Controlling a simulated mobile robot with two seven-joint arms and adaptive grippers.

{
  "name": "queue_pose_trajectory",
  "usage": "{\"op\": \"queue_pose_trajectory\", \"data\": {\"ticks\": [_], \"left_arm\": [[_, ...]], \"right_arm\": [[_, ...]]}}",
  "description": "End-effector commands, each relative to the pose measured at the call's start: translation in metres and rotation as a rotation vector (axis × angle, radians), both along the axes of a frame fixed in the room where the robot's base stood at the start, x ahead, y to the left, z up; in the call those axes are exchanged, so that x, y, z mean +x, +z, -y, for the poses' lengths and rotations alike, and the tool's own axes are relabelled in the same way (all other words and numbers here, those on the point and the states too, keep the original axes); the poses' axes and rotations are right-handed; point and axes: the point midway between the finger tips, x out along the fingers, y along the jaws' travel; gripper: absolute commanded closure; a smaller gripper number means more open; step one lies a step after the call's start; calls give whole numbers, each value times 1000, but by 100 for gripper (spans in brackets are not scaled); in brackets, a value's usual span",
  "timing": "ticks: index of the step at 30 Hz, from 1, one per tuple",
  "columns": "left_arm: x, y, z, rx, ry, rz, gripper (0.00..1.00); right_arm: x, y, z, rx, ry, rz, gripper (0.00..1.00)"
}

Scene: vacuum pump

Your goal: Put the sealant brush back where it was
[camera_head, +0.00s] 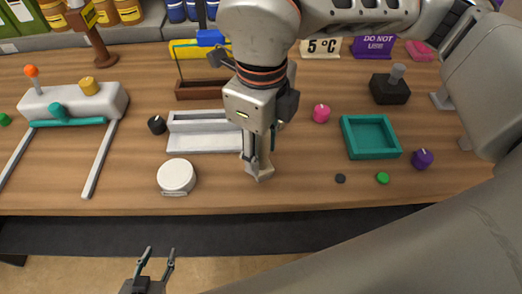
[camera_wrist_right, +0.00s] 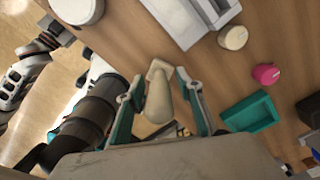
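The sealant brush, pale cream, shows in the right wrist view (camera_wrist_right: 160,98) between the two fingers of my right gripper (camera_wrist_right: 160,80). Its thick end points toward the palm and its flat end faces the table. In the head view my right gripper (camera_head: 258,155) points down over the front middle of the table, and the brush's pale lower end (camera_head: 259,172) shows below the fingers, close to the tabletop. I cannot tell whether it touches the wood. My left gripper (camera_head: 156,268) is open and empty, below the table's front edge.
A white round container (camera_head: 176,176) stands left of the brush, with a pale grey tray (camera_head: 185,143) behind it. Right are a pink knob (camera_head: 321,113), a teal tray (camera_head: 346,137), a purple knob (camera_head: 422,159) and small discs. A brown wooden holder (camera_head: 195,90) stands behind.

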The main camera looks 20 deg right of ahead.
Motion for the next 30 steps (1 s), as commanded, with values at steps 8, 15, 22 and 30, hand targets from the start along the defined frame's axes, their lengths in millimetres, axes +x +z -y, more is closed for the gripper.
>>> {"op": "queue_pose_trajectory", "data": {"ticks": [8,15,22,30], "left_arm": [[0,0,0,-1,0,-1,60],[-1,1,1,-4,-1,-2,60],[-2,0,1,-4,-1,-5,60],[-3,0,2,-5,-1,-6,60]], "right_arm": [[1,59,0,1,-2,7,64],[0,97,0,0,-1,5,64],[0,110,0,0,0,1,64],[0,110,0,0,0,1,64]]}}
